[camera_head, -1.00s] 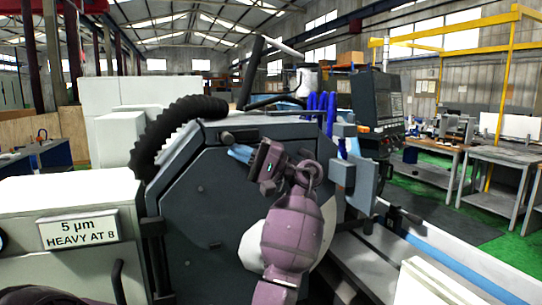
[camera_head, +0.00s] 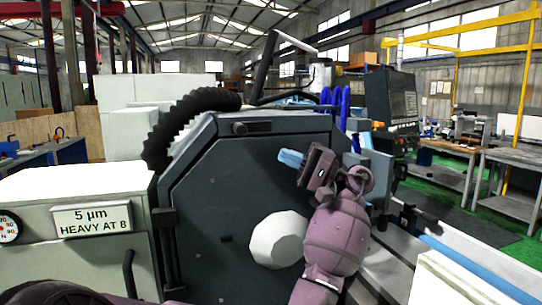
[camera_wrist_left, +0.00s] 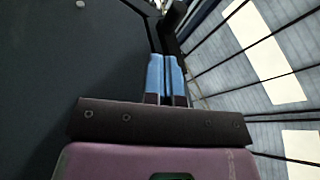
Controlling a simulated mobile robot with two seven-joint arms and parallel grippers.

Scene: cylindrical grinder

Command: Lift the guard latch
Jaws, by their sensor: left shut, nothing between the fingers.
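The dark grey guard (camera_head: 220,190) of the grinder fills the middle of the head view. A short dark cylinder (camera_head: 240,128) sits at its top edge and may be the latch; I cannot tell for sure. My left gripper (camera_head: 291,158) has its blue fingers in front of the guard's upper right part, to the right of and below that cylinder, apart from it. In the left wrist view the fingers (camera_wrist_left: 166,78) are side by side, shut and empty, with the dark guard face to their left. A dark bar (camera_wrist_left: 172,18) shows beyond the fingertips. My right gripper is out of view.
A round white disc (camera_head: 278,240) sits on the guard front. A cream housing with a "5 µm" sign (camera_head: 92,219) and a dial (camera_head: 8,227) is at left. A black corrugated hose (camera_head: 170,130) arches behind. A control panel (camera_head: 388,97) stands at right.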

